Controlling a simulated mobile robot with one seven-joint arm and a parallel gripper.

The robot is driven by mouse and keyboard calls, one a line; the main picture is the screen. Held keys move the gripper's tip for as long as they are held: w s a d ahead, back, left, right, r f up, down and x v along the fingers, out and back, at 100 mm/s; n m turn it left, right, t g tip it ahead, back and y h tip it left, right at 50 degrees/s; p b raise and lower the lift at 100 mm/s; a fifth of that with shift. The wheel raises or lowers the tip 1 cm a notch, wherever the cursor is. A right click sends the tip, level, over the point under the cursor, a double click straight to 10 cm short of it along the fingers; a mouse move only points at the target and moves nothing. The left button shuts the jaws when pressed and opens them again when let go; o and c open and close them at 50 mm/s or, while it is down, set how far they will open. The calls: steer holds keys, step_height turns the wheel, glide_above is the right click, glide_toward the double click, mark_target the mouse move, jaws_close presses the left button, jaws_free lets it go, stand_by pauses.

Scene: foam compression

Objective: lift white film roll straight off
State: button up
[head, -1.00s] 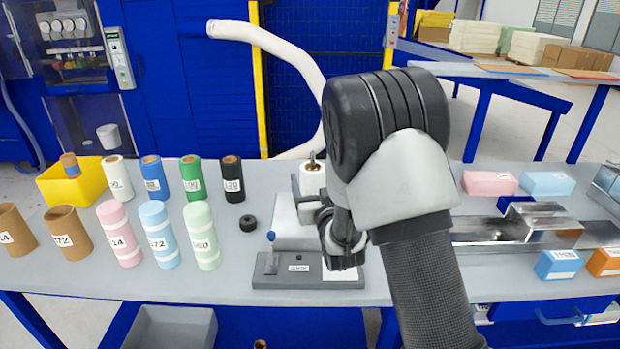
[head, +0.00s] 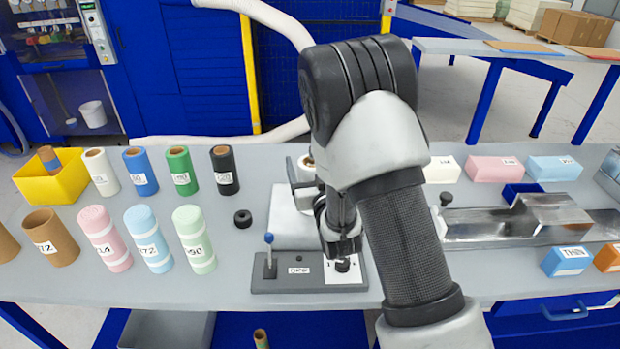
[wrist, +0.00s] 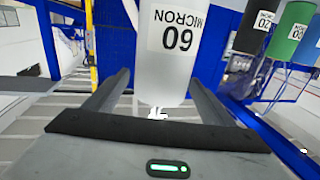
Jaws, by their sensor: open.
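The white film roll (wrist: 168,55) stands in the wrist view with its "60 MICRON" label upside down. It is between the two fingers of my open gripper (wrist: 160,80), with a visible gap on at least the left side. What lies under the roll is hidden.
Black (head: 225,170), green (head: 182,171), blue (head: 140,172) and another white roll (head: 101,172) stand to the left. A grey base (head: 295,280) with a blue-topped lever (head: 269,250) is in front. A metal channel (head: 515,222) and foam blocks lie to the right.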

steer(key=shift+s, duration=0.15)
steer(key=c, duration=1.8)
steer(key=shift+r, duration=0.1)
steer(key=shift+c, duration=0.3)
steer(key=shift+r, duration=0.15)
